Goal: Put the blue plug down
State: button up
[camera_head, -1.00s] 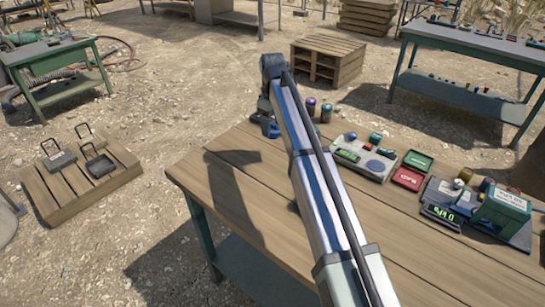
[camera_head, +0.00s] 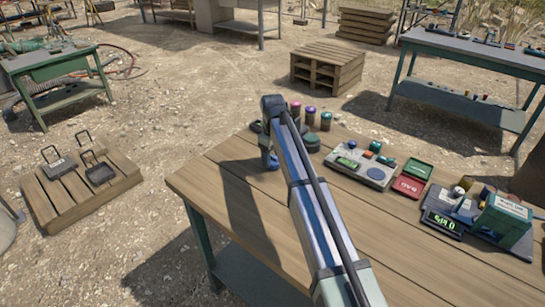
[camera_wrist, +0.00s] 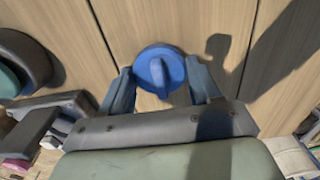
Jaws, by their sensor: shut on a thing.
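The blue plug (camera_wrist: 158,62), round with a raised ridge across its top, sits between the two fingers of my gripper (camera_wrist: 160,75) in the wrist view. The gripper is shut on it. Wooden planks show beneath and around the plug; I cannot tell whether it touches them. In the head view my gripper (camera_head: 268,155) is over the left part of the wooden table (camera_head: 225,195), with the arm covering part of it.
Dark round pieces (camera_head: 312,143) lie right of the gripper, with pink, purple and teal cylinders (camera_head: 310,116) behind. A grey tray (camera_head: 372,175), a red box (camera_head: 408,186) and a scale (camera_head: 442,222) stand farther right. The table's left-front area is clear.

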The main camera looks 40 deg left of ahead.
jog(key=shift+f, duration=0.15)
jog(key=o, duration=1)
jog(key=shift+o, duration=0.2)
notch_tip(320, 180, up, 12)
jog(key=shift+r, duration=0.2)
